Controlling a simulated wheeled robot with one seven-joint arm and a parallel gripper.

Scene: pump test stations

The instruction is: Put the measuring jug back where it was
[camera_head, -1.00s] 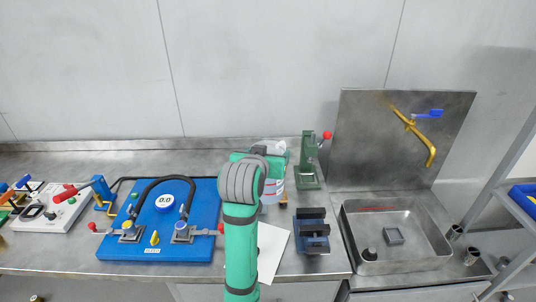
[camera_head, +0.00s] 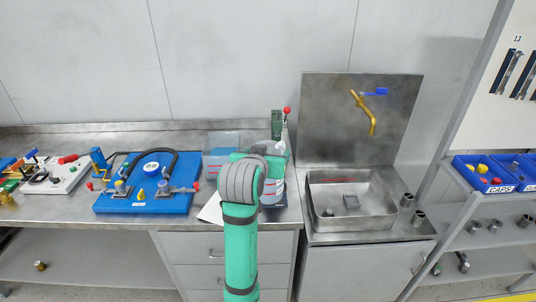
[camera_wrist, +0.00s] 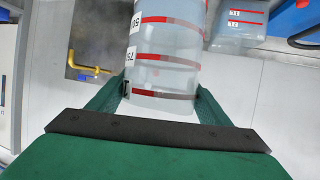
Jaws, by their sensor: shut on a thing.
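The measuring jug (camera_wrist: 165,45) is a clear container with red bands and black numbers. In the wrist view my gripper (camera_wrist: 158,98) is shut on it, with one green finger on each side. In the head view my arm covers most of the jug, and a strip of it (camera_head: 272,192) shows right of my wrist, over the steel worktop (camera_head: 270,218). I cannot tell whether it touches the worktop.
A second clear container with red marks (camera_head: 222,142) stands left of my arm; it also shows in the wrist view (camera_wrist: 238,25). A blue pump board (camera_head: 145,203) lies farther left. The sink (camera_head: 350,205) with its yellow tap (camera_head: 365,110) and a shelf with blue bins (camera_head: 490,172) are right.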

